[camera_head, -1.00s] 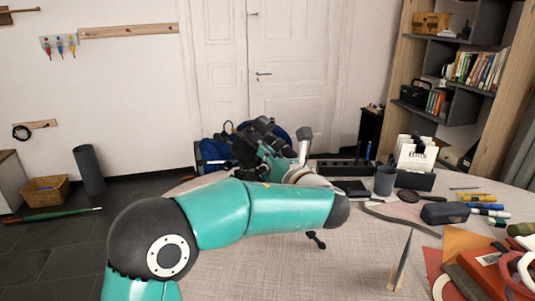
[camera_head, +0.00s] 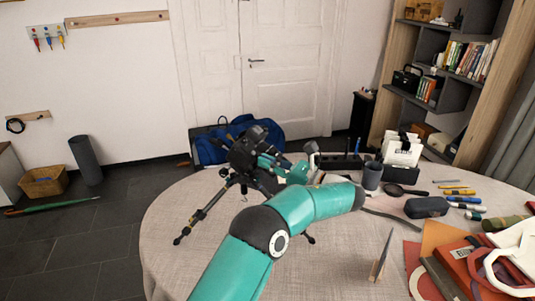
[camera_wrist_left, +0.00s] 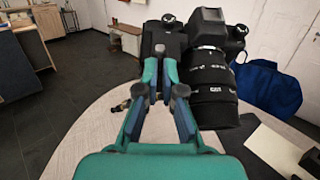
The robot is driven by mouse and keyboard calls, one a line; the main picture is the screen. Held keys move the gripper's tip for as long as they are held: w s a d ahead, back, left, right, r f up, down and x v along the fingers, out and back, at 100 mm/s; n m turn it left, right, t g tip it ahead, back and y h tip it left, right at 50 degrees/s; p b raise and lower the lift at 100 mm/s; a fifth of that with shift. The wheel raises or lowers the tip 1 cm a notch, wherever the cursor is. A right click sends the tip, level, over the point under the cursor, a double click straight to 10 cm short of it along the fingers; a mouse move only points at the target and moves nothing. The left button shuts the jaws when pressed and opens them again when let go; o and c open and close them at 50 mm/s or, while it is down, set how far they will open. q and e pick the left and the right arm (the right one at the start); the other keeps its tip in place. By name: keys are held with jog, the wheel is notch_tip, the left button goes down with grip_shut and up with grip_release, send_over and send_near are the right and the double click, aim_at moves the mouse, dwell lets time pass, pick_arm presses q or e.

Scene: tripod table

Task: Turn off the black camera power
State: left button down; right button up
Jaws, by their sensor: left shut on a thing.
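The black camera (camera_head: 252,145) sits on a black tripod (camera_head: 208,208) that stands on the table (camera_head: 170,265) at its far left. In the left wrist view the camera (camera_wrist_left: 212,92) fills the upper middle, with its large lens pointing toward the lower right. My left gripper (camera_head: 266,160) reaches it from the right; in the wrist view its fingers (camera_wrist_left: 160,72) close in against the dark body left of the lens. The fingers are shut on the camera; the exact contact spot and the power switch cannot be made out. My right gripper is not in view.
A grey cup (camera_head: 372,176), a magnifier (camera_head: 394,190), a dark case (camera_head: 426,207) and several markers lie to the right on the table. Red and orange items crowd the front right. A blue bag (camera_head: 215,150) is on the floor behind the table.

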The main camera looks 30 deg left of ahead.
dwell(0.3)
pick_arm(q)
jog(key=c, duration=1.3)
grip_release()
jog(key=shift+r, duration=0.15)
notch_tip(320, 180, up, 10)
jog(key=shift+f, duration=0.2)
